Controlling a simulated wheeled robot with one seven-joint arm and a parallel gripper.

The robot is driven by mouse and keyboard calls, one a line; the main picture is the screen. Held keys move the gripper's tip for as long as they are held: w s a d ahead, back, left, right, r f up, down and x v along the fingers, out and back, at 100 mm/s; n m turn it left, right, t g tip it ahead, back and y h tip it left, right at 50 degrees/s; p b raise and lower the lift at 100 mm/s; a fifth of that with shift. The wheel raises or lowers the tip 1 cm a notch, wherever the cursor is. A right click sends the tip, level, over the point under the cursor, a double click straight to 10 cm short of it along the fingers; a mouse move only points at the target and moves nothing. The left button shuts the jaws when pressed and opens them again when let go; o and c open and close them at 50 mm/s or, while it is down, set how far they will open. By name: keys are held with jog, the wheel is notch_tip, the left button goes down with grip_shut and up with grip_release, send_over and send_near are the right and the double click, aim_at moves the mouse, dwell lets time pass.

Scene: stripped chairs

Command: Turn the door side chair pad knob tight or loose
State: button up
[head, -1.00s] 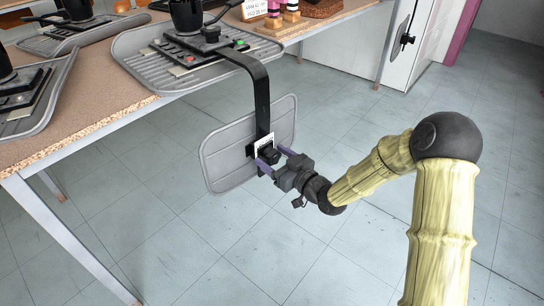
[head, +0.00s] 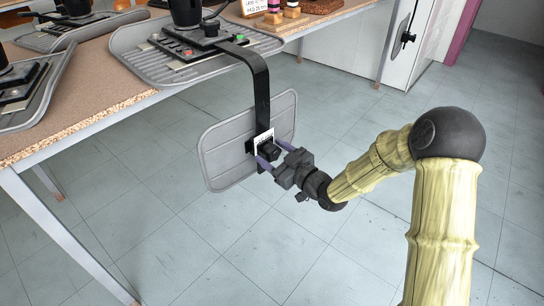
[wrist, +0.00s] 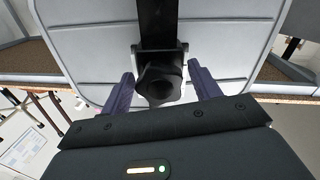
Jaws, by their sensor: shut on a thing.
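The grey chair pad (head: 222,152) hangs below the table edge on a bent black bar (head: 262,92). Its black knob (head: 268,150) sits at the bar's lower end, in front of a small white card (head: 264,137). In the wrist view the lobed knob (wrist: 159,84) faces me, with the pad (wrist: 228,50) behind it. My gripper (head: 272,156) is at the knob with its purple fingers on either side. In the wrist view the fingers of my gripper (wrist: 162,92) flank the knob; the exact contact is hard to see.
The cork-topped table (head: 100,90) carries upturned chair parts, including a grey ribbed seat (head: 140,50) with a black mechanism. A table leg (head: 65,235) stands at left. The tiled floor is clear.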

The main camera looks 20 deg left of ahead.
aim_at(276, 155)
jog(key=shift+o, duration=0.2)
jog(key=shift+f+n, duration=0.1)
jog(key=shift+n, duration=0.4)
jog(key=o, duration=1.7)
jog(key=shift+d, duration=0.15)
jog(key=shift+v, duration=2.9)
jog(key=shift+r, duration=0.2)
